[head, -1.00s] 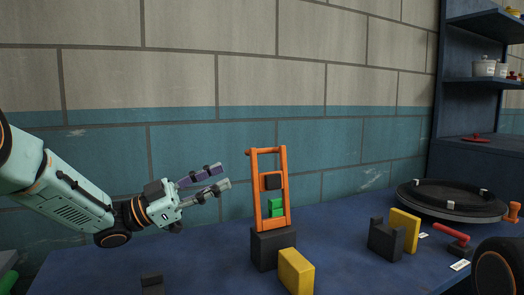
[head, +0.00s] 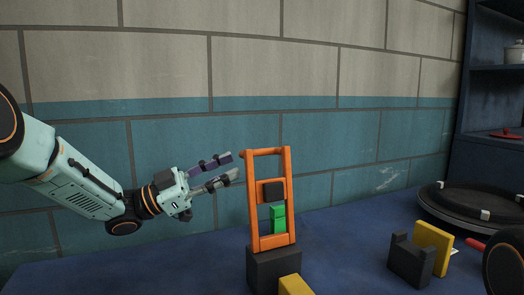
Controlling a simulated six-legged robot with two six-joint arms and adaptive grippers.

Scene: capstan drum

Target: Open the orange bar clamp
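The orange bar clamp (head: 252,205) stands upright on a dark block (head: 274,270) near the middle of the head view. A black pad (head: 273,191) sits inside its frame, with a green block (head: 278,219) below it. My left gripper (head: 234,165) is to the left of the clamp, its two fingers apart and pointing toward the clamp's left side. It holds nothing. Whether a fingertip touches the frame I cannot tell. My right gripper is not in view; a dark round part stands at the lower right edge.
A yellow block (head: 294,286) lies in front of the dark block. A dark notched holder (head: 411,261) and a yellow plate (head: 434,247) stand to the right. A round black drum (head: 470,204) is behind them. The blue table (head: 140,276) is clear at the left.

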